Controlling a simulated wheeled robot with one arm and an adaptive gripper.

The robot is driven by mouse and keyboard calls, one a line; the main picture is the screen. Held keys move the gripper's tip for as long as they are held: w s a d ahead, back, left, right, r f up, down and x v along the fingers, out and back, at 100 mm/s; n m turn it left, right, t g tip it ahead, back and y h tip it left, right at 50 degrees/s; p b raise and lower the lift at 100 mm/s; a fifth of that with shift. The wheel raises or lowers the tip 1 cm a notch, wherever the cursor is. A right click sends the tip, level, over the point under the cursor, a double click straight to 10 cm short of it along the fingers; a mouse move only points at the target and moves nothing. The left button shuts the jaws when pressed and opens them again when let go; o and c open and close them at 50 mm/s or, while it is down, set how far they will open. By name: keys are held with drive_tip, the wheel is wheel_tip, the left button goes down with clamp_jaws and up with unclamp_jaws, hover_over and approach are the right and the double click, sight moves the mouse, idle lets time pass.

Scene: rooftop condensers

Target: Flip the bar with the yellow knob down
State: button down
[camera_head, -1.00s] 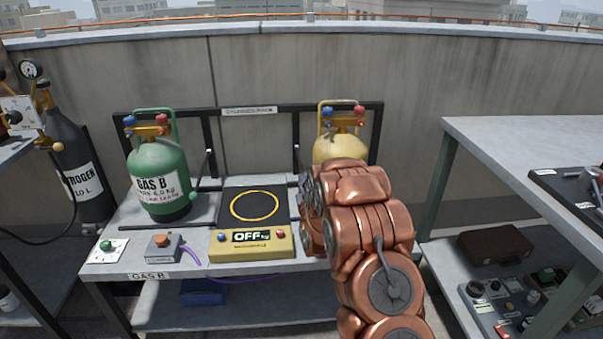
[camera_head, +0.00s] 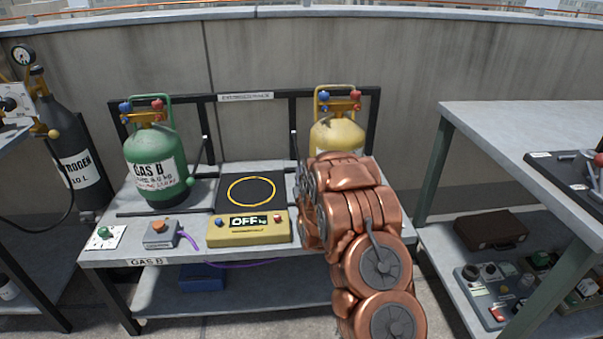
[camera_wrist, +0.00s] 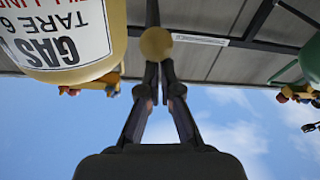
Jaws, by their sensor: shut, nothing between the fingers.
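The yellow knob (camera_wrist: 156,43) shows in the wrist view at the end of a dark bar (camera_wrist: 152,12) that runs out of the top of the picture. My gripper (camera_wrist: 158,66) is shut and empty, its fingertips right at the knob; I cannot tell whether they touch it. In the head view my copper arm hides the gripper and the knob. A dark bar (camera_head: 293,147) stands up left of the yellow cylinder (camera_head: 337,134), partly behind my arm. The cylinder's label (camera_wrist: 58,30) fills the upper left of the wrist view.
A black rack (camera_head: 246,97) stands behind the green cylinder (camera_head: 157,160) and yellow cylinder. A second bar (camera_head: 206,150) is beside the green one. A yellow scale (camera_head: 248,231) reading OFF lies left of my arm. Another table (camera_head: 510,130) stands at right.

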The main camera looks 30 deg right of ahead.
drive_tip(key=r+p+v, duration=0.1)
drive_tip(key=p+v, duration=0.1)
drive_tip(key=v, duration=0.7)
drive_tip(key=shift+s+a, duration=0.15)
drive_tip(key=shift+a, duration=0.2)
drive_tip(key=shift+f, duration=0.1)
idle(0.6)
